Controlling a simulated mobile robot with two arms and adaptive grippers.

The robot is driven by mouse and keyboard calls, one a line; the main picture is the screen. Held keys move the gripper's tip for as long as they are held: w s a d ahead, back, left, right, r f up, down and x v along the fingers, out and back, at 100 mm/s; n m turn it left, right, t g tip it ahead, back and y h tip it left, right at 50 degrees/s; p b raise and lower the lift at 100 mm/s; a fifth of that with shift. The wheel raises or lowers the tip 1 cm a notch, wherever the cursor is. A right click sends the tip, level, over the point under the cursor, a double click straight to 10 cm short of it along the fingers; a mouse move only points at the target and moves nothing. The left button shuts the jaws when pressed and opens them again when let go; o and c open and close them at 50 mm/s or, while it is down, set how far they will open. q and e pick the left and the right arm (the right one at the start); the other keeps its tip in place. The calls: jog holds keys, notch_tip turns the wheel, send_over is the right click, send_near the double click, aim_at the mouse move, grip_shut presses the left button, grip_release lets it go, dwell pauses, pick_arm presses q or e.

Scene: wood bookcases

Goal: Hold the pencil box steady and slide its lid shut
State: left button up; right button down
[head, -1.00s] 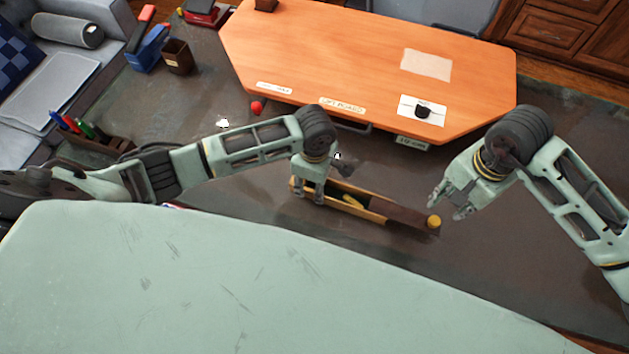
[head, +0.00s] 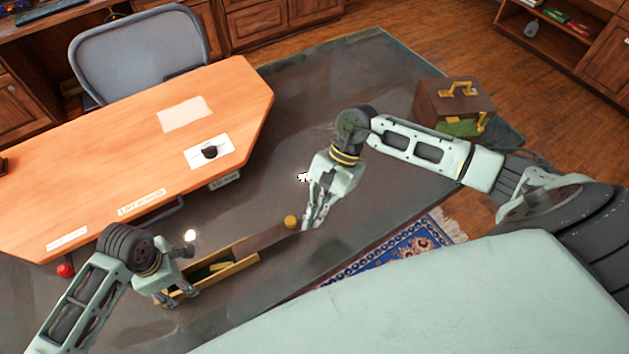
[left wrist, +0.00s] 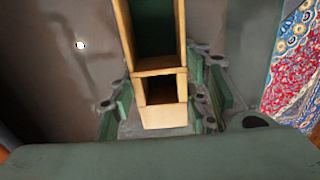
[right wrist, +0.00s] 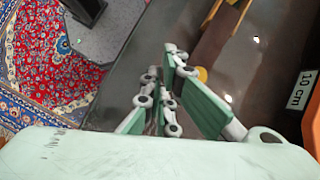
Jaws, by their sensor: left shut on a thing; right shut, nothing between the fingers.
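The pencil box (head: 246,266) is a long, narrow wooden tray on the dark table, with something yellow inside. Its dark brown lid (head: 265,240) is slid far out at the right end, leaving much of the box open. A round yellow knob (head: 291,222) is at the lid's outer end. My left gripper (head: 178,298) is shut on the box's left end; the left wrist view shows the box end (left wrist: 163,115) between its fingers. My right gripper (head: 309,226) is shut and empty, close beside the knob. In the right wrist view the fingers partly hide the knob (right wrist: 203,74); contact is unclear.
A brown case with yellow handles (head: 455,105) stands at the back right. A patterned rug (head: 385,250) lies beyond the table's near edge.

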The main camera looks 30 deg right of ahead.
aim_at(258, 248)
jog(key=d+m+t+y, duration=0.35)
jog(key=d+m, duration=0.35)
jog(key=d, duration=0.5)
jog(key=shift+t+h, duration=0.25)
jog(key=x, duration=0.7)
jog(key=w+x, duration=0.1)
jog(key=x, duration=0.2)
jog(key=shift+a, duration=0.1)
jog(key=shift+w+a+r, duration=0.1)
jog(key=shift+a, duration=0.5)
jog(key=shift+w+a, duration=0.15)
jog(key=shift+a, duration=0.45)
jog(key=shift+w+a, duration=0.15)
jog(key=shift+a, duration=0.45)
jog(key=a, duration=1.4)
pick_arm(q)
jog(key=shift+d, duration=0.1)
pick_arm(e)
jog(key=shift+d, duration=0.1)
